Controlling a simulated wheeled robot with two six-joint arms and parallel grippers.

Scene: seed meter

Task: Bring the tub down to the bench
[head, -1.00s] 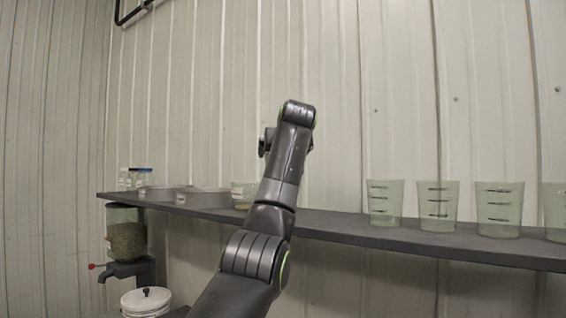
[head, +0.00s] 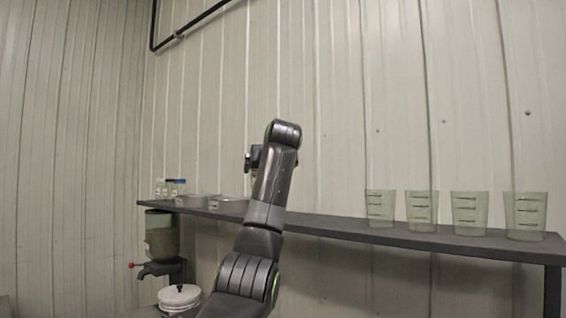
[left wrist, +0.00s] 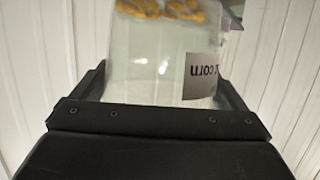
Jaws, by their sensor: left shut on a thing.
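A clear tub (left wrist: 150,55) with yellow corn kernels and a white label reading "corn" fills the middle of the left wrist view. It appears upside down in that picture. My left gripper (left wrist: 162,92) is shut on it, with one dark finger on each side. In the head view my left arm rises in front of the shelf and hides most of the gripper and the tub. The bench is not clearly in view. My right gripper is not in view.
A dark shelf (head: 335,229) runs along the wall. Several green measuring cups (head: 470,214) stand on its right half. Shallow grey pans (head: 192,201) and small jars (head: 176,187) stand at its left.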

